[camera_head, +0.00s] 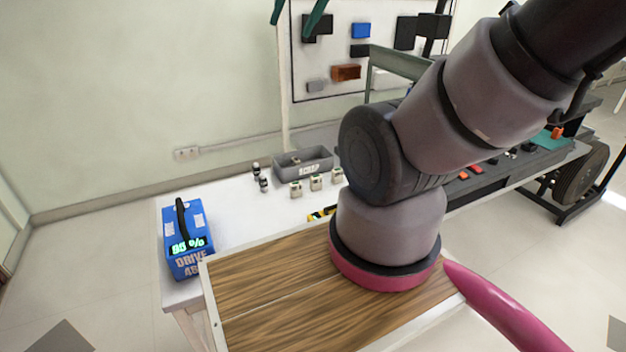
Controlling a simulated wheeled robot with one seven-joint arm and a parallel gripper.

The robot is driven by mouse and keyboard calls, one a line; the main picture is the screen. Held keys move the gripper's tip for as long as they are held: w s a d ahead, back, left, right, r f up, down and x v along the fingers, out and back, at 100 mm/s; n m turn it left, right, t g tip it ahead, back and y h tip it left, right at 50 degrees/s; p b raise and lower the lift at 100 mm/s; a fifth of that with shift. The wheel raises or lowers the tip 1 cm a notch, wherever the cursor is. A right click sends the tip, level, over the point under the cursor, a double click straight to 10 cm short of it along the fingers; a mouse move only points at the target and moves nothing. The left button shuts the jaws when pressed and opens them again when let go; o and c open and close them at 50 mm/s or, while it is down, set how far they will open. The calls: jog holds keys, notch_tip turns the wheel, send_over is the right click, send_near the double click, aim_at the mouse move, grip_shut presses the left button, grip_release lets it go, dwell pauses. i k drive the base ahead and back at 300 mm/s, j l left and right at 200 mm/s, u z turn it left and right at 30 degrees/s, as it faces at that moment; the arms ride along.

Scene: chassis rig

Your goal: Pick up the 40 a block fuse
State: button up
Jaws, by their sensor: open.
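Several small parts stand on the white bench (225,210), too small for me to read a 40 A marking. Three pale block-shaped parts with dark tops, a left one (296,189), a middle one (316,182) and a right one (337,175), stand in a row in front of a grey bin. Two small dark-and-silver upright parts (264,184) stand left of them. I cannot tell which part is the 40 A block fuse. My arm crosses the right half of the view and hides part of the bench. My gripper is not in view.
The grey bin (303,166) carries a label. A blue case (187,242) with a black handle stands at the bench's left end. A wood-grain surface (270,290) lies in front. Red parts (470,173) lie on a dark surface right of my arm. A pegboard (340,60) is behind.

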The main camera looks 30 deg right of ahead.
aim_at(316, 181)
jog(key=k+j+z, duration=0.1)
jog(key=j+z, duration=0.3)
jog(key=k+j+z, duration=0.1)
jog(key=j+z, duration=0.25)
jog(key=k+j+z, duration=0.45)
jog(key=j, duration=0.2)
jog(key=i, duration=0.05)
